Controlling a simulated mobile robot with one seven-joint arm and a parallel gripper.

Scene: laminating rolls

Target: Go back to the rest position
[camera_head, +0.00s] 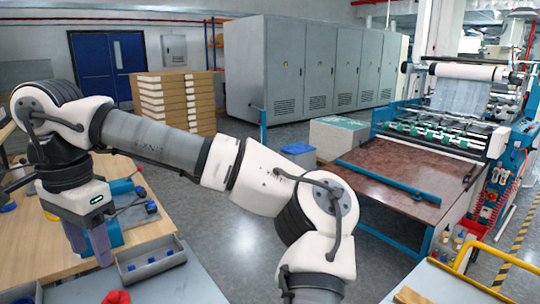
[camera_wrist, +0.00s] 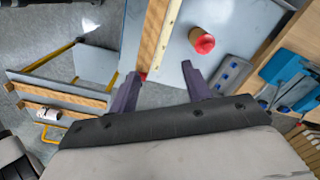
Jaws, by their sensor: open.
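My gripper (camera_head: 92,252) hangs at the left of the head view, pointing down over the workbench, with its two purple-grey fingers apart. In the wrist view my gripper (camera_wrist: 162,87) is open, with nothing between its fingers. A brown roll with a red end (camera_wrist: 202,42) stands on the grey surface beyond the fingers, apart from them. Its red part (camera_head: 117,297) shows at the bottom edge of the head view. My arm reaches across the head view from lower right to upper left.
A grey bin (camera_head: 150,268) with blue pieces lies close to the fingers. A blue device (camera_head: 112,237) stands on the wooden bench (camera_head: 30,240) behind the gripper. A laminating machine (camera_head: 420,175) stands at right, grey cabinets (camera_head: 300,70) behind.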

